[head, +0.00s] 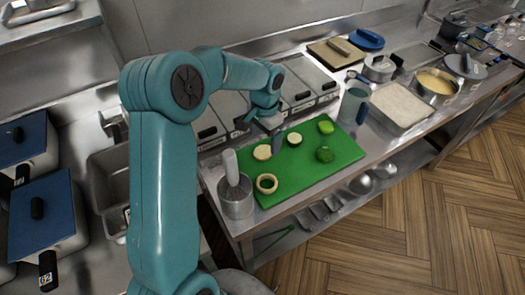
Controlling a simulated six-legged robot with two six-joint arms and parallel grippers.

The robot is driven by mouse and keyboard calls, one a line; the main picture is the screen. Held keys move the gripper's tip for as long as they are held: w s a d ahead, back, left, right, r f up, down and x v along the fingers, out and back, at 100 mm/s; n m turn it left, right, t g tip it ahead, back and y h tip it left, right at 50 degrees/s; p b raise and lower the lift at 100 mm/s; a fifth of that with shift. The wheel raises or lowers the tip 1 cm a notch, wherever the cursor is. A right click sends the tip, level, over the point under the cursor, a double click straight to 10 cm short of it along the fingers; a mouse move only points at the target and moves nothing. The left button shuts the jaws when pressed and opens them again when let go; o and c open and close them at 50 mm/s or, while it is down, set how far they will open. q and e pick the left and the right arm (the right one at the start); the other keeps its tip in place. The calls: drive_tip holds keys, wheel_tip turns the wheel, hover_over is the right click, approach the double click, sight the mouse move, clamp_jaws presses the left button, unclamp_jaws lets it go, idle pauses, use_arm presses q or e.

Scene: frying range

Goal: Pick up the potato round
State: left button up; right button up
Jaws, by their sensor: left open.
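A pale yellowish round slice (262,153), which looks like the potato round, lies on the green cutting board (315,177) near its left edge. My right gripper is not in view.
A metal pot with a pale handle (237,203) stands at the board's left corner. A blue-grey jug (353,106) stands behind right.

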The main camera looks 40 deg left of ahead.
sight(264, 151)
use_arm(q)
wheel_tip(264, 151, down, 5)
drive_tip(key=shift+a+r+p, duration=0.1)
drive_tip(key=shift+p, duration=0.55)
drive_tip(key=c, duration=0.9)
